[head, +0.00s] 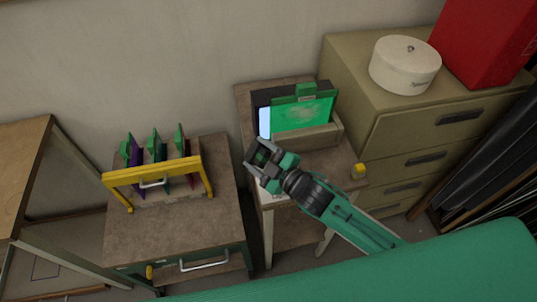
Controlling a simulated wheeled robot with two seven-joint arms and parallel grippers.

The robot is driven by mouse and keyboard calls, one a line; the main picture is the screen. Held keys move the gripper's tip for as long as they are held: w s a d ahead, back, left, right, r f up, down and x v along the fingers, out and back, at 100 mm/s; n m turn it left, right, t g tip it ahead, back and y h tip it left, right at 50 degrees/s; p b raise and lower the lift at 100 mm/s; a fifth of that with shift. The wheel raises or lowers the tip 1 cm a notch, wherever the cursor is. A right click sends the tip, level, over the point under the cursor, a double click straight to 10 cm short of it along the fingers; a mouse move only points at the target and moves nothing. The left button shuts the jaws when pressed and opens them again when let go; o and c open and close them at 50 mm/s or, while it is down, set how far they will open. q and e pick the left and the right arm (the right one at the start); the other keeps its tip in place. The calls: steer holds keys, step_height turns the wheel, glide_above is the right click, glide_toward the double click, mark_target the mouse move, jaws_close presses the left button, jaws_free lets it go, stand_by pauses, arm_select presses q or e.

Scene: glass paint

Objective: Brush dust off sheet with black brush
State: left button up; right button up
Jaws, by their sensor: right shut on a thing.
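A green sheet (302,115) stands tilted in a wooden holder (310,137) on the small middle table, with a green clip-like piece at its top edge. My right gripper (260,158) is in front of the holder and a little to its left, above the table. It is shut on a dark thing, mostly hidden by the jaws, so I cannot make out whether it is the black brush. No other brush shows. I cannot make out dust on the sheet. My left gripper is not in view.
A yellow rack (153,170) with several coloured sheets stands on the left cabinet (170,236). A drawer cabinet (400,130) on the right bears a white round box (405,65) and a red box (487,40).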

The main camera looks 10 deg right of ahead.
steer(key=shift+w+a+r+n+y+p, duration=0.35)
steer(key=shift+r+n+y+p, duration=0.2)
steer(key=shift+y, duration=0.15)
steer(key=shift+w+d+r+y+p, duration=0.1)
steer(key=shift+d+r+y+p, duration=0.1)
steer(key=shift+y+p, duration=0.15)
steer(key=shift+d+r+t+y+p, duration=0.2)
steer(key=shift+d+t+p, duration=0.1)
steer(key=shift+d+p, duration=0.2)
steer(key=shift+d+r+t+y+p, duration=0.1)
steer(key=shift+d+r+t+p, duration=0.15)
steer(key=shift+d+p, duration=0.2)
steer(key=s+d+m+t+h+p, duration=0.2)
steer(key=d+m+t+h, duration=0.1)
steer(key=d+t+h, duration=0.3)
steer(key=shift+g+y, duration=0.25)
steer(key=shift+g, duration=0.2)
steer(key=shift+w+d+f+b, duration=0.15)
steer(key=shift+w+d+b, duration=0.2)
steer(key=shift+w, duration=0.55)
steer(key=shift+w+d+f+b, duration=0.2)
steer(key=shift+w+b, duration=0.2)
steer(key=shift+w, duration=0.45)
steer(key=shift+w+d+f+b, duration=0.15)
steer(key=shift+w+d+b, duration=0.2)
steer(key=shift+w, duration=0.55)
steer(key=shift+w+a, duration=0.15)
steer(key=shift+w, duration=0.15)
steer(key=shift+w+b, duration=0.35)
steer(key=shift+w, duration=0.65)
